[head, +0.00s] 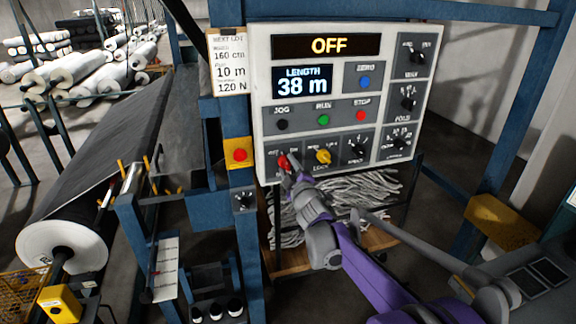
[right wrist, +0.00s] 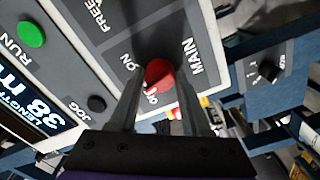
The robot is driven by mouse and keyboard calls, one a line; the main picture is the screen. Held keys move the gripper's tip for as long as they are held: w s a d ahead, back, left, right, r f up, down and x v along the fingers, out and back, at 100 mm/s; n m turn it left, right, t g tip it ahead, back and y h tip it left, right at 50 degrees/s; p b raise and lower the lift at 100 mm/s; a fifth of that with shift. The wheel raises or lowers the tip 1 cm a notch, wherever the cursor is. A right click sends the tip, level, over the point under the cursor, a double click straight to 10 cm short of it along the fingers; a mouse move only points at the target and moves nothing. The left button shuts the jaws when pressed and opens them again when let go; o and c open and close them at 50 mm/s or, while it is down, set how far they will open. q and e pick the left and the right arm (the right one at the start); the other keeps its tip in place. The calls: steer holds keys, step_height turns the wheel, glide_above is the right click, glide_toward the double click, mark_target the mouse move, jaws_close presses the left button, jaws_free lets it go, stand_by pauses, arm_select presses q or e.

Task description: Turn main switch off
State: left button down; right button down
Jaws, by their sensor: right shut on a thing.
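The control panel (head: 262,120) is a light grey box on a blue frame, and its top display (head: 325,46) reads OFF. The red main switch (head: 284,161) is at the panel's lower left. In the right wrist view the red switch knob (right wrist: 159,74) sits between my fingers, with MAIN, ON and a partly covered OFF printed around it. My right gripper (head: 287,170) is at the switch, shut on its knob. In the right wrist view the right gripper's fingers (right wrist: 160,100) stand on both sides of the knob. My left gripper is not in view.
A yellow knob (head: 323,157) and a black speed knob (head: 358,151) are right of the main switch. A red button on a yellow box (head: 239,155) is to its left. A large dark roll (head: 70,235) lies left. Grey scraps (head: 350,190) lie below the panel.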

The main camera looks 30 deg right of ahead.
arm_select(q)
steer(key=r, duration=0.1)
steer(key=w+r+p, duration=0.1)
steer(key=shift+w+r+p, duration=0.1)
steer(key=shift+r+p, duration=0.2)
arm_select(e)
steer(key=n, duration=0.6)
steer(key=shift+r, duration=0.1)
steer(key=shift+c, duration=1.8)
jaws_free()
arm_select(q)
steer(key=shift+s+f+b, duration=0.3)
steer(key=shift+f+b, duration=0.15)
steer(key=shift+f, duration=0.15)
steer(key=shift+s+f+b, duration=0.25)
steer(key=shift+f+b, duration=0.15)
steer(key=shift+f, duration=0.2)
arm_select(e)
steer(key=v, duration=1.1)
